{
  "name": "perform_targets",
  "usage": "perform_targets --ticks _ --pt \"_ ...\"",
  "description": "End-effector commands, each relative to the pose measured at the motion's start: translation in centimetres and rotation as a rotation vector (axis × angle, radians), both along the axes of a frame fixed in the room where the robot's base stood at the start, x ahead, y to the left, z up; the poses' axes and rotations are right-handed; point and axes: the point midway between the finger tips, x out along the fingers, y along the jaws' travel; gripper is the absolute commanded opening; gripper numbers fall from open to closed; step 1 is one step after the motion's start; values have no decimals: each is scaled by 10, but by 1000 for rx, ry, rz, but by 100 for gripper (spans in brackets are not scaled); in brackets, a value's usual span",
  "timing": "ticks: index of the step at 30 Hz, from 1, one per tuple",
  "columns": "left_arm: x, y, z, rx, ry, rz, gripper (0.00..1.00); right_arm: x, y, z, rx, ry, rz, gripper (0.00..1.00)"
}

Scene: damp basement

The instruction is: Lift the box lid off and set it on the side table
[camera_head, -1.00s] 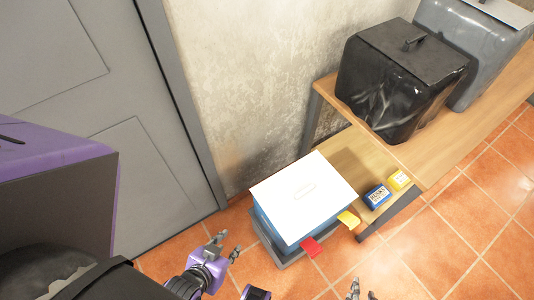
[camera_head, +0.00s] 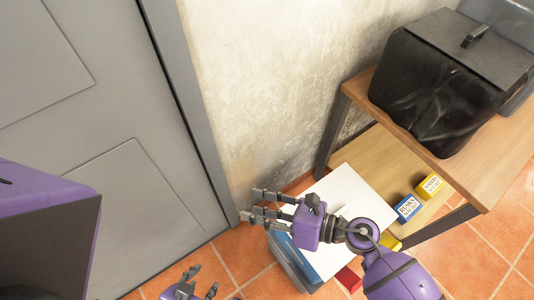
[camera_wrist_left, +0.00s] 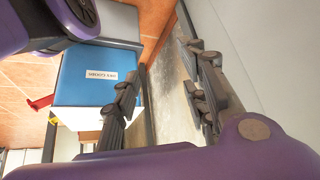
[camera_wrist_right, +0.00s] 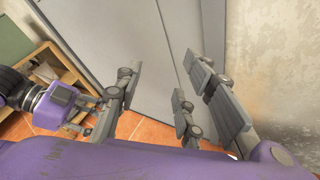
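The box (camera_head: 318,256) is blue with a flat white lid (camera_head: 348,187) on top. It stands low on the floor side, by the wall. My right gripper (camera_head: 252,205) is open and empty, its arm reaching across above the lid and hiding much of it. Its fingers point left past the lid's edge toward the door. My left gripper (camera_head: 203,281) is open and empty, low to the left of the box. The left wrist view shows the box's blue labelled side (camera_wrist_left: 95,76) beside the open fingers. The wooden side table (camera_head: 470,180) stands to the right.
A black bin (camera_head: 440,85) stands on the table top, with a grey bin (camera_head: 510,25) behind. A blue carton (camera_head: 407,208) and a yellow carton (camera_head: 429,186) sit on the lower shelf. Red (camera_head: 349,279) and yellow (camera_head: 390,243) tabs show by the box. A grey door (camera_head: 100,150) is left.

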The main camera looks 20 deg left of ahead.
Motion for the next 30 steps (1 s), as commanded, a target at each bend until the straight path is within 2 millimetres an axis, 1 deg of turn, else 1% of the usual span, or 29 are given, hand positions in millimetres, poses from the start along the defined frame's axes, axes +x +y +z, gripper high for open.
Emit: perform_targets --ticks 1,2,3,4,5,6,8,9,12,15,18,22,26,30 --pt "0 0 -11 2 3 -2 40 -2 -8 -33 -119 -165 159 36" --pt "0 1 -14 3 4 -3 40 -1 -16 -49 -189 -264 253 36" --pt "-1 1 -18 5 6 -3 40 3 -30 -71 -285 -389 381 36" --pt "-2 2 -21 6 8 -3 40 9 -44 -87 -360 -478 476 36" --pt "-2 2 -24 7 9 -4 40 18 -60 -101 -433 -560 568 36" --pt "-2 2 -27 7 10 -5 40 31 -80 -116 -522 -652 676 36" --pt "-2 2 -29 8 9 -6 40 54 -110 -130 -642 -761 816 36" --pt "-2 2 -31 8 8 -6 40 70 -130 -136 -717 -816 896 36" --pt "0 1 -34 9 6 -7 40 106 -169 -141 -867 -912 1053 36" --pt "0 1 -37 10 5 -8 40 132 -196 -139 -973 -964 1156 36" --pt "2 2 -38 11 3 -9 40 148 -212 -135 -1036 -987 1214 36" --pt "4 2 -38 12 -1 -10 40 154 -220 -139 -1063 -995 1241 36" --pt "5 2 -37 11 -4 -10 40 154 -219 -156 -1062 -993 1239 36" --pt "5 2 -39 11 -3 -10 40 154 -218 -179 -1061 -993 1236 36"
